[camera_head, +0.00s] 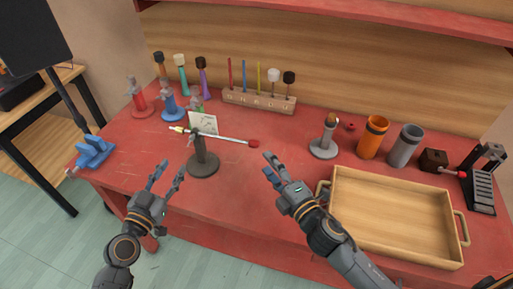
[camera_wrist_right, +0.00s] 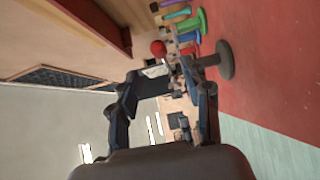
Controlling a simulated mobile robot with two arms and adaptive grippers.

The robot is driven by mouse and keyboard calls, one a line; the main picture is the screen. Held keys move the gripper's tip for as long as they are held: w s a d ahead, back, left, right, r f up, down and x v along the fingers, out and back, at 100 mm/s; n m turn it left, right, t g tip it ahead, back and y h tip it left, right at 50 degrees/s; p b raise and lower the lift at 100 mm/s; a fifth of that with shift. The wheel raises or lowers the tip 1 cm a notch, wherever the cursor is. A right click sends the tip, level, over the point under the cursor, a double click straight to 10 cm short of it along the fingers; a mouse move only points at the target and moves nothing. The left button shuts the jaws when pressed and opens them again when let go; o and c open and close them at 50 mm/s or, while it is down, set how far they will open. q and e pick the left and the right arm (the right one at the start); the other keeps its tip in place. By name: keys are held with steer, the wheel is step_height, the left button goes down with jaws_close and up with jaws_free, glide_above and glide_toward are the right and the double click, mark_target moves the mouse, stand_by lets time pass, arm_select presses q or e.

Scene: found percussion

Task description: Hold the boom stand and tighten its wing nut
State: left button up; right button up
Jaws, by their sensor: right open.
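The boom stand (camera_head: 203,162) is dark grey with a round base and stands upright near the table's front edge. Its pale boom lies roughly level across the top, with a red ball (camera_head: 254,143) at the right end and a yellowish tip at the left. The stand (camera_wrist_right: 226,60) and red ball (camera_wrist_right: 158,47) also show in the right wrist view. I cannot clearly make out the wing nut. My left gripper (camera_head: 167,174) is open and empty, front-left of the stand. My right gripper (camera_head: 269,166) is open and empty, right of the stand, apart from it.
A wooden tray (camera_head: 345,243) lies at the front right, beside my right arm. An orange cup (camera_head: 373,137), a grey cup (camera_head: 403,147) and a small grey stand (camera_head: 324,148) are behind it. Coloured stands and a mallet rack (camera_head: 258,102) line the back. A blue clamp (camera_head: 94,152) sits at the left edge.

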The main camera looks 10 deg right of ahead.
mark_target(252, 144)
steer(key=x, duration=1)
jaws_close()
stand_by(0.9)
